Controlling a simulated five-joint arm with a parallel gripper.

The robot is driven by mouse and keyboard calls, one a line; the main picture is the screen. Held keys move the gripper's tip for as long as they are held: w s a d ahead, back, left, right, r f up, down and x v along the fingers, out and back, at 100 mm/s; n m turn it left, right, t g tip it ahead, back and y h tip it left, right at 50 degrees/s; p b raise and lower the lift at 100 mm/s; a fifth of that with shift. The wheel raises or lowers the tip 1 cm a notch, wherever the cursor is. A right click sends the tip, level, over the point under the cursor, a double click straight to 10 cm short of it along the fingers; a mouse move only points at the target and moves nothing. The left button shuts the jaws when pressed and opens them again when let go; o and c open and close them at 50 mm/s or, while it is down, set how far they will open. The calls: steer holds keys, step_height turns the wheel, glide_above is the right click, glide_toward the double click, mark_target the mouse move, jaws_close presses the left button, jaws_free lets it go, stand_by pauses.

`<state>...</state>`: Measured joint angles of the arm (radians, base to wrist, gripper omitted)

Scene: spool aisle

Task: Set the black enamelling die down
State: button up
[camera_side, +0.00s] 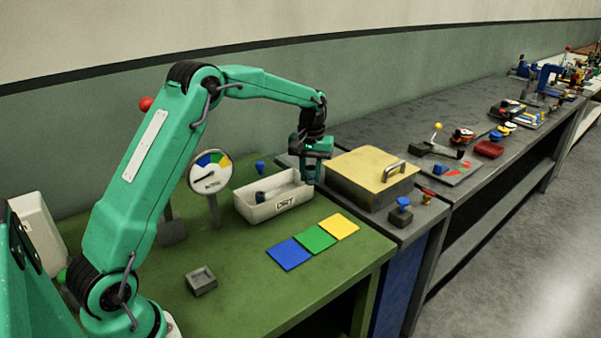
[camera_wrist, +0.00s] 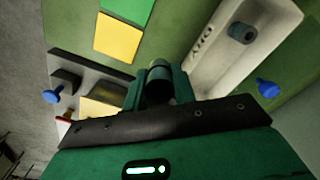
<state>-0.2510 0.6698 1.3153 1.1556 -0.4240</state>
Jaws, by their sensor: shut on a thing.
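My gripper (camera_side: 312,178) hangs pointing down by the right end of the white tray, left of the yellow-lidded box. It is shut on a small dark piece (camera_wrist: 159,88), seen between the fingers in the wrist view; I take it to be the black enamelling die. Most of the piece is hidden by the fingers, and in the side view I cannot make it out. I cannot tell whether it touches anything below. The white tray (camera_side: 283,207), labelled "DIRT" or similar, holds another dark blue-grey round piece (camera_wrist: 240,32).
Blue, green and yellow squares (camera_side: 315,239) lie flat on the green table. A grey socket block (camera_side: 201,281) sits in front, a dial gauge (camera_side: 211,172) behind. The yellow-lidded box (camera_side: 370,165) stands right; blue (camera_side: 400,204) and red knobs are beside it. A blue peg (camera_side: 260,167) stands behind the tray.

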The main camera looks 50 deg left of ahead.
steer(key=shift+a, duration=0.35)
steer(key=a+f, duration=0.2)
steer(key=a, duration=0.2)
steer(key=a+f, duration=0.2)
steer(key=a, duration=0.1)
steer(key=w+a+f, duration=0.1)
steer(key=a+f, duration=0.2)
steer(key=a, duration=0.1)
steer(key=shift+a, duration=0.3)
steer(key=shift+f, duration=2)
steer(key=shift+f, duration=0.15)
steer(key=o, duration=1)
step_height(320, 180, up, 12)
steer(key=shift+r, duration=0.2)
